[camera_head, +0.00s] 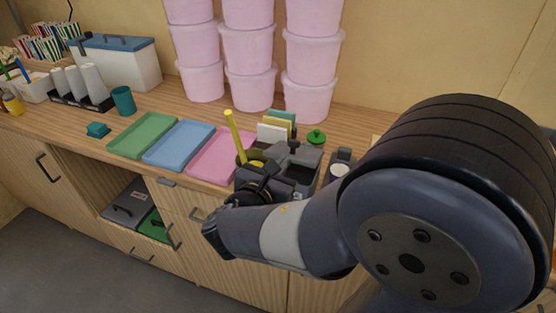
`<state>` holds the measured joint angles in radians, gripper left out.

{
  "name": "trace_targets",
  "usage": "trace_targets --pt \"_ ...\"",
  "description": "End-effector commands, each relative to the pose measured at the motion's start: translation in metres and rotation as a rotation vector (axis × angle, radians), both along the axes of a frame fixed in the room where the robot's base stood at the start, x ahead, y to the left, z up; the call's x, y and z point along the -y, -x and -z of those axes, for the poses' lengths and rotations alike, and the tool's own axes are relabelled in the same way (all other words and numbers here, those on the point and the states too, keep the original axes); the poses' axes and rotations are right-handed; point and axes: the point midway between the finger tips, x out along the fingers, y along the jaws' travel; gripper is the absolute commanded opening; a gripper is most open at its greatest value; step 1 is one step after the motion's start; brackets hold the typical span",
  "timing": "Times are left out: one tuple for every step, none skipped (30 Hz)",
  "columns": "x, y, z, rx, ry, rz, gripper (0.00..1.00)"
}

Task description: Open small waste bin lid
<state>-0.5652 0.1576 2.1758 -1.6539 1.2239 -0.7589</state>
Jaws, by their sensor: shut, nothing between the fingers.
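The small waste bin (310,164) looks like the grey box near the front edge of the counter, behind my gripper. Its grey top has a dark knob (293,147), and a darker area shows just in front of it. I cannot tell whether the lid is raised or down. My gripper (268,180) is shut and empty, close in front of the bin. Its fingertips are hard to make out against the dark parts, so I cannot tell if they touch the bin. My wrist hides the bin's lower front.
Green (143,136), blue (180,146) and pink (218,156) trays lie left of the bin. A yellow stick (235,134) stands beside it. Stacked pink tubs (250,87) stand behind.

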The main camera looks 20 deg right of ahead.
Motion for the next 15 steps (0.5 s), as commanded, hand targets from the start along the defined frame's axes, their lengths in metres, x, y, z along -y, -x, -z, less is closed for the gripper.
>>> trace_targets --pt "0.006 -0.001 -0.01 -0.029 -0.018 0.015 0.0" --pt "0.006 -0.001 -0.012 -0.043 -0.029 0.014 0.0" --pt "0.007 -0.002 -0.015 -0.062 -0.042 0.015 0.0" --pt "0.008 -0.003 -0.016 -0.076 -0.053 0.014 0.0" --pt "0.009 -0.004 -0.018 -0.09 -0.063 0.016 0.0" --pt "0.009 -0.005 -0.021 -0.11 -0.076 0.015 0.0" --pt "0.01 -0.006 -0.023 -0.125 -0.088 0.014 0.0" --pt "0.011 -0.008 -0.026 -0.138 -0.099 0.015 0.0" --pt "0.012 -0.009 -0.027 -0.152 -0.104 0.015 0.0" --pt "0.013 -0.01 -0.028 -0.152 -0.099 0.013 0.0" --pt "0.014 -0.011 -0.03 -0.152 -0.099 0.014 0.0" --pt "0.016 -0.013 -0.033 -0.152 -0.1 0.015 0.0" --pt "0.017 -0.014 -0.035 -0.152 -0.1 0.015 0.0" --pt "0.018 -0.016 -0.038 -0.152 -0.099 0.014 0.0" --pt "0.02 -0.019 -0.041 -0.152 -0.099 0.014 0.0"
